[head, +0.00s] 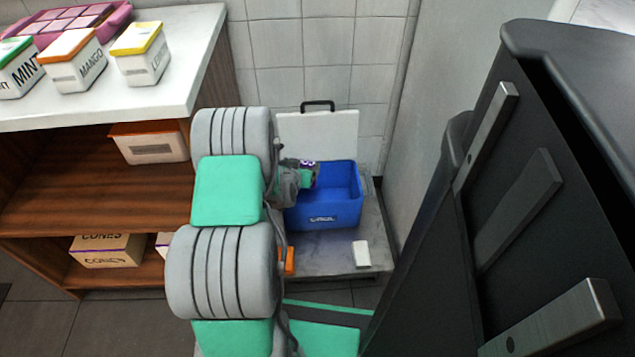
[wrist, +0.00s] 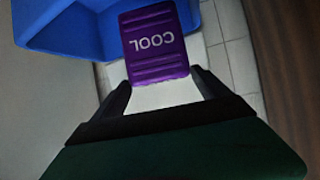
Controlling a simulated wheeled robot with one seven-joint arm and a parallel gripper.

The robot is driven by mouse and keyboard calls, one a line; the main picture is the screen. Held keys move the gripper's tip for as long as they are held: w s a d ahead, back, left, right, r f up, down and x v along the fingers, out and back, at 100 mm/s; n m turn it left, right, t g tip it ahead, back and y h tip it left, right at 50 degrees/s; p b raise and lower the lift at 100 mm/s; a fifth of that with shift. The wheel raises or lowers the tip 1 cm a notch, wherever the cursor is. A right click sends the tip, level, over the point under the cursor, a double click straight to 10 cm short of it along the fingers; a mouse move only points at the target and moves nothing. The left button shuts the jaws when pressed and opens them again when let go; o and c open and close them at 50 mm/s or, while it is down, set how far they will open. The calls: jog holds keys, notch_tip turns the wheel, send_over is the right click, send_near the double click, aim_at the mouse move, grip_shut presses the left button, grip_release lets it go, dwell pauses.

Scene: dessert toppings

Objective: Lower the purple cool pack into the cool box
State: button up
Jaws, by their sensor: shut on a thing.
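The purple cool pack (wrist: 158,45), lettered "COOL", lies between the fingers of my gripper (wrist: 160,84) in the wrist view. In the head view only a small purple bit of it (head: 308,164) shows beside my gripper (head: 304,178), which is largely hidden by my wrist. My gripper is shut on the pack at the back left of the blue cool box (head: 325,212). The box is open, with its white lid (head: 318,135) raised behind. The box's blue wall (wrist: 60,32) also shows left of the pack in the wrist view. The pack's exact height over the rim cannot be told.
The cool box stands on a low grey platform (head: 310,262) with a small white block (head: 361,254) at its front. A wall stands close on the right. A wooden shelf unit (head: 90,190) with topping cartons (head: 140,55) on top stands left.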

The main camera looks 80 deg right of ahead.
notch_tip(320, 180, down, 8)
jog(key=b, duration=0.6)
jog(key=shift+b, duration=0.3)
dwell(0.3)
jog(key=shift+f, duration=0.9)
dwell(0.6)
jog(key=o, duration=1.9)
jog(key=shift+a, duration=0.1)
